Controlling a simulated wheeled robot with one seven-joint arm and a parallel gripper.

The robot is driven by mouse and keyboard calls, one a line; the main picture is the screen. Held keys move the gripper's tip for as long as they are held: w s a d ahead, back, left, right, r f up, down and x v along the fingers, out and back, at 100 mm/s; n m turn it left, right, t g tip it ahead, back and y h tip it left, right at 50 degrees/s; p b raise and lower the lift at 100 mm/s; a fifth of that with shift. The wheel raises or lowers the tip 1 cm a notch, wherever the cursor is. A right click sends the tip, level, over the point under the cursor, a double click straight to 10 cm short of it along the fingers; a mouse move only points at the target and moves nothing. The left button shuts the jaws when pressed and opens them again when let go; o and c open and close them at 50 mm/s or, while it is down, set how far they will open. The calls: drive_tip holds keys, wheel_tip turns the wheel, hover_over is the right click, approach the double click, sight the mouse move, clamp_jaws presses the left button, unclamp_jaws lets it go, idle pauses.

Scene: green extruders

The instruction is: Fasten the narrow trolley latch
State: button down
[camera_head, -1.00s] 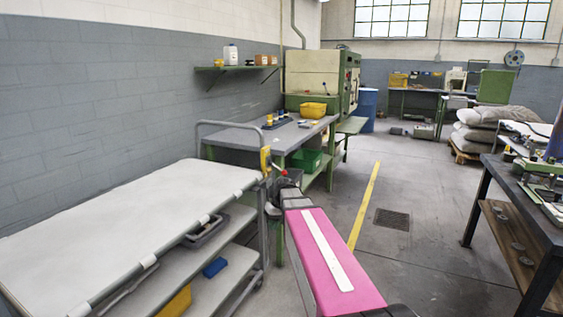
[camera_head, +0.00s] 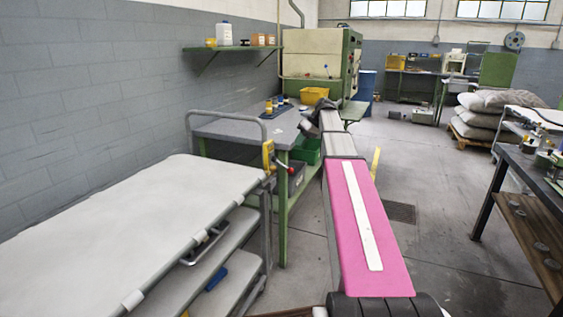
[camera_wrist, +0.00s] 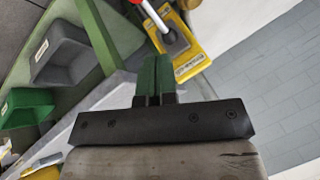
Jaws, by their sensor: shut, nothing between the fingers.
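The trolley (camera_head: 130,215) has a pale top and lower shelves and stands at the left in the head view. Its yellow latch plate (camera_head: 267,156) is at the far right corner, with a red-knobbed lever (camera_head: 290,170) sticking out to the right. In the wrist view the yellow latch plate (camera_wrist: 185,48) carries a lettered label and a grey pivot, and a metal lever runs up to a red grip (camera_wrist: 137,2) cut by the top edge. My gripper (camera_wrist: 154,62) has green fingers, shut and empty, pointing toward the plate's left side. I cannot tell whether they touch the lever.
A green-legged workbench (camera_head: 225,130) with a yellow bin (camera_head: 313,95) and small bottles stands behind the trolley. A dark table (camera_head: 535,180) stands at the right; the floor between is open.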

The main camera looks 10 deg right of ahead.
sight(274, 167)
drive_tip(key=x, duration=1)
drive_tip(key=shift+s, duration=0.1)
drive_tip(key=shift+s+a+f, duration=0.1)
drive_tip(key=shift+s+a, duration=0.2)
drive_tip(key=shift+a, duration=0.3)
drive_tip(key=shift+s+a+f, duration=0.1)
drive_tip(key=shift+s+a, duration=0.25)
drive_tip(key=shift+a, duration=0.2)
drive_tip(key=shift+s+a+f, duration=0.15)
drive_tip(key=shift+s+a, duration=0.15)
drive_tip(key=shift+a, duration=0.3)
drive_tip(key=s+a, duration=0.2)
drive_tip(key=s, duration=0.1)
drive_tip(key=s+a, duration=0.1)
drive_tip(key=shift+s, duration=0.35)
drive_tip(key=shift+w, duration=0.1)
